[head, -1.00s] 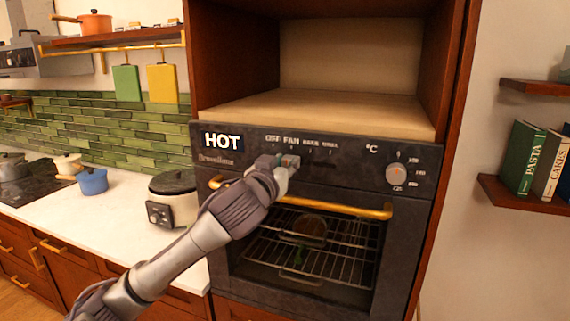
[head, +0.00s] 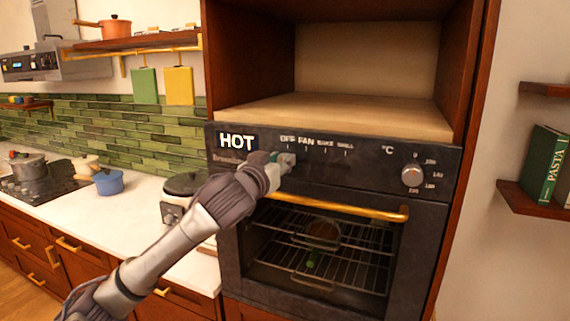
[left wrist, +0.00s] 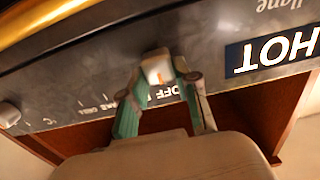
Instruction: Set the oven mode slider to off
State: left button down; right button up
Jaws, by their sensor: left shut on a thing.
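The oven (head: 330,185) has a dark control panel with printed labels OFF, FAN and others (head: 316,141). My left gripper (head: 284,161) is at the panel, just below the OFF label. The gripper is shut on the knob. The knob lines up with the OFF label (left wrist: 164,91), partly hidden by the fingers. In the head view the gripper hides most of the knob. My right gripper is not in view.
A gold handle bar (head: 345,208) runs across the oven below the panel. A round temperature knob (head: 412,175) is at the panel's right, and a HOT display (head: 237,142) at its left. A cooker (head: 180,187) stands on the counter beside the oven.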

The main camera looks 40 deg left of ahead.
pick_arm(q)
jog(key=c, duration=1.1)
grip_release()
jog(key=shift+a, duration=0.15)
jog(key=shift+o, duration=1.3)
jog(key=shift+s+a, duration=0.1)
jog(key=shift+a, duration=0.1)
jog(key=shift+s+d, duration=0.1)
jog(key=shift+d, duration=0.05)
jog(key=shift+s+d, duration=0.15)
jog(key=shift+s, duration=0.1)
jog(key=v, duration=1.1)
jog(key=shift+s, duration=0.1)
